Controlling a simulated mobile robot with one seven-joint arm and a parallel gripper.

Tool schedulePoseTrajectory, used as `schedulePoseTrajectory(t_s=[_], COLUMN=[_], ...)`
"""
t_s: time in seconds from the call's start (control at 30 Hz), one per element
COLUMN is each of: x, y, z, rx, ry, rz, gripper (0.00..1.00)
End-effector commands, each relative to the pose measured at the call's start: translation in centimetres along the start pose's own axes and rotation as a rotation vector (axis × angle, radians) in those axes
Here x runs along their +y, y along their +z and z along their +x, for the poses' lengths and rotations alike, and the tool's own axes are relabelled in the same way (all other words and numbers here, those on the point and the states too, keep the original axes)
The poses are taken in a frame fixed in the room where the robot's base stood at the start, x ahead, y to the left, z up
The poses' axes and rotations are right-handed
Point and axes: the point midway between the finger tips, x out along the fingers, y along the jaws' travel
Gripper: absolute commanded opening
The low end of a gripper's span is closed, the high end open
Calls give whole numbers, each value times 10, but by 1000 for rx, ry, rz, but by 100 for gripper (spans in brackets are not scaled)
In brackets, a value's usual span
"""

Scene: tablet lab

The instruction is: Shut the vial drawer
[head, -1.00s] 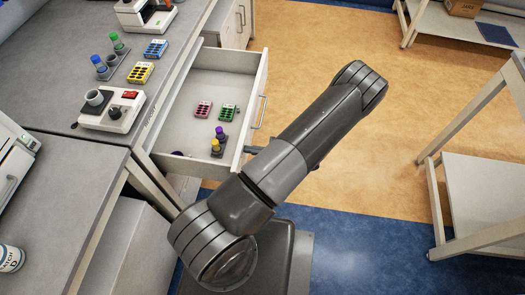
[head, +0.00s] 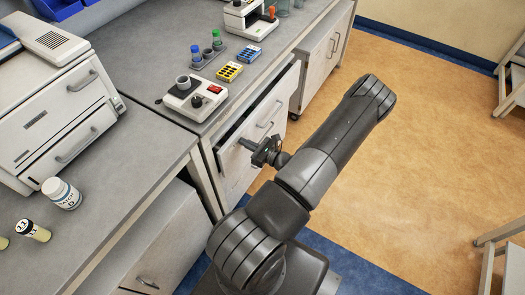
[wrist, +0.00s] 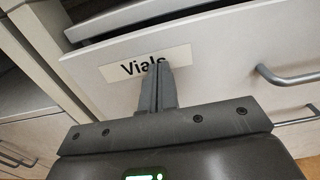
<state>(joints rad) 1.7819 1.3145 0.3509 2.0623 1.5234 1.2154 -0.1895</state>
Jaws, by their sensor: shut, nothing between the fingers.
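The vial drawer (head: 283,108) is nearly closed in the head view, with a narrow dark gap along its top edge. Its contents are hidden. In the wrist view its pale front (wrist: 225,60) carries a "Vials" label (wrist: 118,70) and a grey bar handle (wrist: 285,77) to the right. My gripper (head: 243,142) is shut and empty at the drawer front. In the wrist view its fingertips (wrist: 158,66) overlap the label's lower part and appear against the front, left of the handle; exact contact is hard to tell.
A white jar (head: 61,193) stands on the nearer counter at left.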

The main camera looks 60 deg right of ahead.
Motion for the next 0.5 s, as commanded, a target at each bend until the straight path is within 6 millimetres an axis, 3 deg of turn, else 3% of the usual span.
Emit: schedulePoseTrajectory(t_s=[0.2, 0.5], x=[0, -1], y=[0, 0], z=[32, 48], rx=[-1, 0], ry=[1, 0], rz=[-1, -1], gripper=[0, 0])
